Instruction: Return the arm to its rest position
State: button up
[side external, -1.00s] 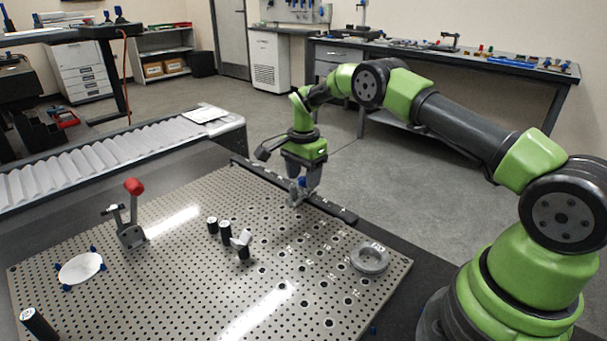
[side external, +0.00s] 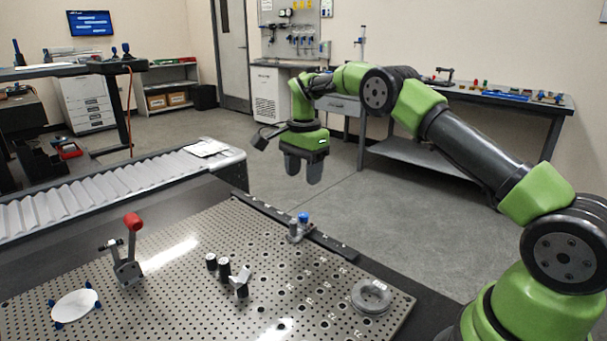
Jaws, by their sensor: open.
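My green arm reaches across from the right. My gripper (side external: 303,176) hangs pointing down, with two dark fingers apart and nothing visible between them. It is in the air above the far edge of the perforated plate (side external: 190,300). A small grey part with a blue top (side external: 299,228) stands at the plate's far edge, below the gripper and clear of its fingers.
A red-handled toggle clamp (side external: 127,250), several black-topped pins (side external: 223,270), a grey ring (side external: 371,296) and a white disc (side external: 75,305) are on the plate. A ribbed conveyor (side external: 110,185) runs behind at left. A workbench (side external: 480,120) stands at the back. The air around the gripper looks free.

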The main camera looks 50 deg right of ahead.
jog(key=s+a+r+n+t, duration=0.25)
jog(key=s+a+r, duration=0.2)
jog(key=r, duration=0.35)
jog(key=s+a+r+n+t, duration=0.1)
jog(key=s+a+r+n, duration=0.3)
jog(key=r, duration=0.4)
jog(key=s+a+n+t+y, duration=0.2)
jog(key=s+n, duration=0.6)
jog(key=s, duration=1.2)
jog(key=shift+a+f+t, duration=0.25)
jog(key=shift+a+t, duration=0.6)
jog(key=shift+a, duration=0.3)
jog(key=shift+s, duration=0.1)
